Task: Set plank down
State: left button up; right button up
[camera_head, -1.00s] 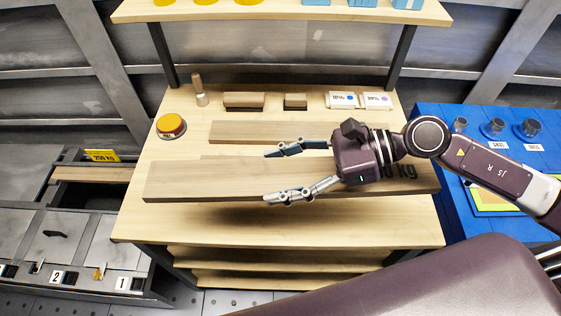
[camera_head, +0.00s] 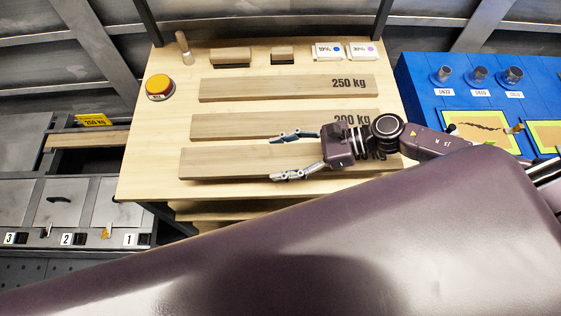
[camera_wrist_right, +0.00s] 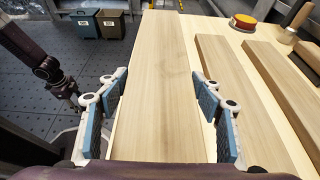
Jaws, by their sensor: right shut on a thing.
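A long wooden plank (camera_head: 225,163) lies level along the front of the wooden bench (camera_head: 145,180), its weight label partly covered by my right arm. My right gripper (camera_head: 278,157) is shut on this plank, one finger along each long side; the right wrist view shows the plank (camera_wrist_right: 160,60) between the blue-padded fingers (camera_wrist_right: 162,85). The plank is at or just above the bench top; I cannot tell if it touches. Behind it lie a 200 kg plank (camera_head: 235,126) and a 250 kg plank (camera_head: 270,89). My left gripper is not clear; only a dark arm part shows in the right wrist view.
A blue table (camera_head: 425,105) adjoins on the right. Numbered grey drawers (camera_head: 80,200) stand left.

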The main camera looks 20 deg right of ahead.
aim_at(321, 157)
jog(key=shift+w+f, duration=0.1)
jog(key=shift+f, duration=2.4)
jog(key=o, duration=1.7)
jog(key=shift+c, duration=0.2)
jog(key=b+v, duration=0.1)
jog(key=v, duration=0.4)
jog(key=b+v, duration=0.2)
jog(key=v, duration=0.3)
jog(key=shift+s+d+f, duration=0.1)
jog(key=shift+s+d, duration=0.15)
jog(key=shift+d, duration=0.1)
jog(key=shift+s+d+r, duration=0.1)
jog(key=shift+d+r, duration=0.3)
jog(key=shift+d, duration=0.15)
